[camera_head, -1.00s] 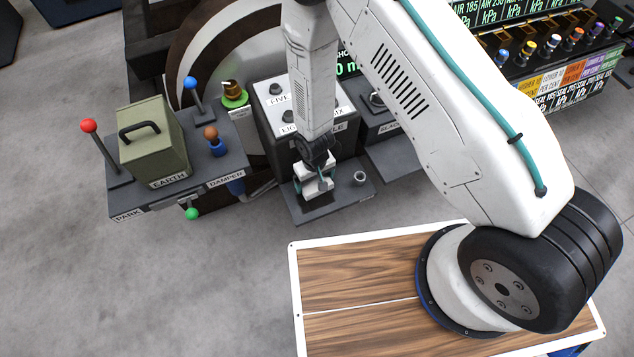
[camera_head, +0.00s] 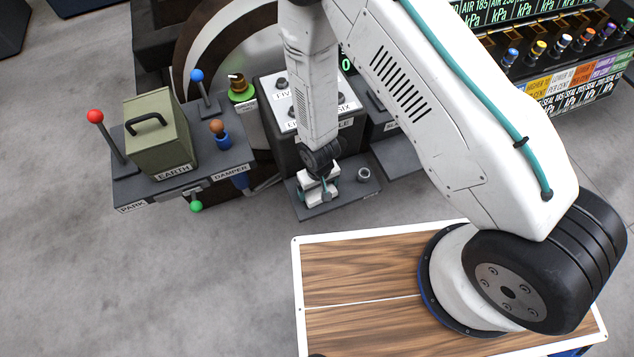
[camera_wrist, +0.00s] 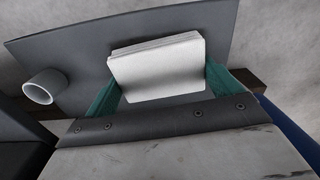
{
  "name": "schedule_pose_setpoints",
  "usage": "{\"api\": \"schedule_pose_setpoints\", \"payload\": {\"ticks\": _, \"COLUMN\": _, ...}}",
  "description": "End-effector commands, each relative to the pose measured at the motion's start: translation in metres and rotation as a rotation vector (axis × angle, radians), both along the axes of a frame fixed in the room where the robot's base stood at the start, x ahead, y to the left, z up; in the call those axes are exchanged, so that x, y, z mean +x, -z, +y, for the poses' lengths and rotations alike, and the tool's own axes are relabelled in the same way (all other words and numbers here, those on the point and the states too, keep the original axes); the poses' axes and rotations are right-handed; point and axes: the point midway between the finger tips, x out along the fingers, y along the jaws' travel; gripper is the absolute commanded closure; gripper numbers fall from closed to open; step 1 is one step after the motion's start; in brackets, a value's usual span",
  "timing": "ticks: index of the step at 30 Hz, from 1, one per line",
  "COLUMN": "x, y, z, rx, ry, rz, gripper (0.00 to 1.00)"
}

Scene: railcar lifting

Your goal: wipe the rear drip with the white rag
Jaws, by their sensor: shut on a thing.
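The white rag (camera_wrist: 157,65) is a flat, folded block between the two teal fingers of my gripper (camera_wrist: 163,90) in the wrist view. My gripper (camera_head: 320,191) is shut on it, over the grey plate (camera_head: 346,196) at the foot of a dark box in the head view. I cannot tell whether the rag touches the plate or is held just above it. I cannot make out the rear drip in either view. My own arm and gripper hide part of the plate and of the box front.
A small grey cup (camera_head: 363,174) stands on the plate to the right; it also shows in the wrist view (camera_wrist: 45,86). A dark labelled box (camera_head: 279,98) rises behind. Left is a bench (camera_head: 124,190) with levers and a green EARTH box (camera_head: 160,135). A wooden-topped table (camera_head: 350,262) is in front.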

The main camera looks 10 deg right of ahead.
Motion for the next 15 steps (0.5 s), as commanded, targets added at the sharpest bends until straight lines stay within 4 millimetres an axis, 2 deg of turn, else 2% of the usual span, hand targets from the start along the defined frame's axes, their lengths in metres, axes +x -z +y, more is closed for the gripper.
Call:
{"api": "schedule_pose_setpoints", "payload": {"ticks": 1, "x": -0.009, "y": 0.002, "z": -0.004, "rx": -0.008, "ry": -0.001, "rz": 0.013, "gripper": 0.28}}
{"api": "schedule_pose_setpoints", "payload": {"ticks": 9, "x": -0.032, "y": 0.001, "z": -0.011, "rx": -0.010, "ry": -0.002, "rz": 0.015, "gripper": 0.28}}
{"api": "schedule_pose_setpoints", "payload": {"ticks": 15, "x": -0.040, "y": 0.000, "z": -0.013, "rx": -0.009, "ry": -0.001, "rz": 0.014, "gripper": 0.28}}
